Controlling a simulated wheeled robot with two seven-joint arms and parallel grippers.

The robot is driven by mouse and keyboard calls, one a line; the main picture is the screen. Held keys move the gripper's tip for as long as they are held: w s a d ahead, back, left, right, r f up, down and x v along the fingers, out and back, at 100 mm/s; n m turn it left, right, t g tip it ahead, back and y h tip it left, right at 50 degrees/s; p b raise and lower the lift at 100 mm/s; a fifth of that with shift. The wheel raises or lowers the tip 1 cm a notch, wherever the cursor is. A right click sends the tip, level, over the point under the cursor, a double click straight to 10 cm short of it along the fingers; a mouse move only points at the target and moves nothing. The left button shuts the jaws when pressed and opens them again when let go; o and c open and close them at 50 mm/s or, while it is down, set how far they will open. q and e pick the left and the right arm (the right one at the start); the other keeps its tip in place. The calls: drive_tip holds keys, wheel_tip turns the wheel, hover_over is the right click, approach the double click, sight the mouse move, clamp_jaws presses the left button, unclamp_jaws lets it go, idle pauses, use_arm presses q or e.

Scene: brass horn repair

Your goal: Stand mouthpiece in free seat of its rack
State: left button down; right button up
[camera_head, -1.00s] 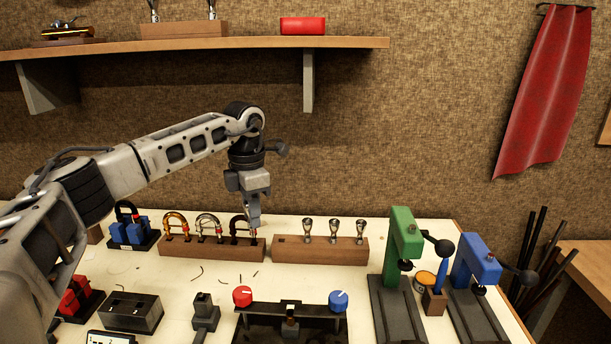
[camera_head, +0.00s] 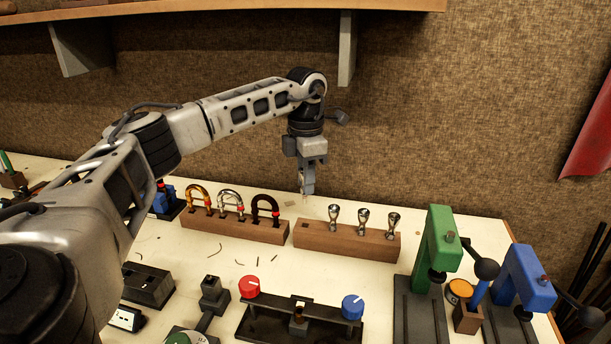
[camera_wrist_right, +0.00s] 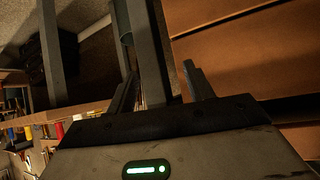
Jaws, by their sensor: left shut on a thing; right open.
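The mouthpiece rack (camera_head: 345,245) is a long wooden block on the bench. Three silver mouthpieces stand upright in it: one left of middle (camera_head: 334,217), one in the middle (camera_head: 362,221) and one at the right (camera_head: 393,223). A dark free seat (camera_head: 306,226) shows at its left end. My left gripper (camera_head: 307,190) points down above and behind that end, apart from the rack. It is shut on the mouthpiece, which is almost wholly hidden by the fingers. My right gripper (camera_wrist_right: 160,88) is open in the right wrist view, away from the rack.
A wooden rack (camera_head: 235,227) with several U-shaped slides stands left of the mouthpiece rack. A green press (camera_head: 438,237) and a blue press (camera_head: 525,275) stand at right. A black fixture with red (camera_head: 249,286) and blue (camera_head: 353,306) knobs lies in front. The shelf (camera_head: 200,18) hangs above.

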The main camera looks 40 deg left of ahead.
sight(306, 202)
use_arm(q)
drive_tip(key=shift+f+b, duration=0.35)
drive_tip(key=shift+f, duration=0.55)
drive_tip(key=shift+f+b, duration=0.8)
drive_tip(key=shift+f, duration=0.8)
use_arm(e)
drive_tip(key=shift+w+a+f, duration=0.25)
drive_tip(key=shift+w+a, duration=0.05)
drive_tip(key=shift+w, duration=0.1)
use_arm(q)
drive_tip(key=shift+p, duration=0.3)
use_arm(e)
drive_tip(key=shift+s+d, duration=0.15)
use_arm(q)
drive_tip(key=shift+p, duration=0.5)
use_arm(e)
drive_tip(key=shift+r, duration=0.65)
use_arm(q)
drive_tip(key=shift+f, duration=0.35)
use_arm(e)
drive_tip(key=shift+f, duration=0.3)
use_arm(q)
drive_tip(key=shift+f+b, duration=0.85)
drive_tip(key=shift+f, duration=0.65)
use_arm(e)
drive_tip(key=shift+f, duration=0.55)
use_arm(q)
drive_tip(key=c, duration=1.1)
unclamp_jaws()
